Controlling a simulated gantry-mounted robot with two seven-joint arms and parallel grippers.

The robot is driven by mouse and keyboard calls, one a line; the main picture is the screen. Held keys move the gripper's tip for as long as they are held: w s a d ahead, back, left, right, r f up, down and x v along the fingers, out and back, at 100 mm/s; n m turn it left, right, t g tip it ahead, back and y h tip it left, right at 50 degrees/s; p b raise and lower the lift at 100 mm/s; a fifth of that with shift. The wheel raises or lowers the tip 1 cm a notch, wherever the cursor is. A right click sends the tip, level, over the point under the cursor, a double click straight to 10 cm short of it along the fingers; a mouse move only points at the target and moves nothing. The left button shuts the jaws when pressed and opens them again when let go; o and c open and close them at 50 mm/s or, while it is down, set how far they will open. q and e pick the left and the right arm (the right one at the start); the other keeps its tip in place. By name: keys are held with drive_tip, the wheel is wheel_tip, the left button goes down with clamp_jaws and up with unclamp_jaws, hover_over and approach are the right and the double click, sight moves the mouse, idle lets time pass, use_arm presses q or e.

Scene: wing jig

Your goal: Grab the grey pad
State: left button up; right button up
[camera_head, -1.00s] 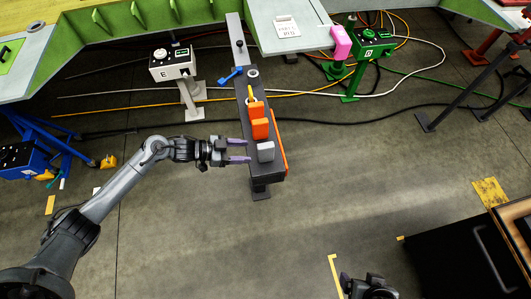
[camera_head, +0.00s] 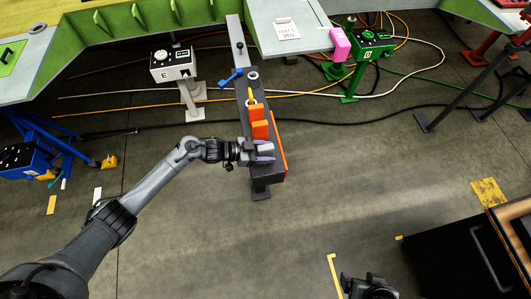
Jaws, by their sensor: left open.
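The grey pad (camera_head: 266,148) stands near the front end of a dark narrow rail (camera_head: 264,183). My left gripper (camera_head: 264,152) is at the pad, with its purple fingers on either side of it. The fingers are open; whether they touch the pad cannot be told. The gripper partly hides the pad.
Orange blocks (camera_head: 259,130) stand on the rail just behind the pad. A blue clamp-like tool (camera_head: 231,77) lies farther back. A white box on a stand (camera_head: 172,65) is back left, a green one (camera_head: 371,44) with a pink block (camera_head: 340,43) back right.

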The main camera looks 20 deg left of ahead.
use_arm(q)
clamp_jaws()
idle(0.3)
drive_tip(key=shift+r, duration=0.2)
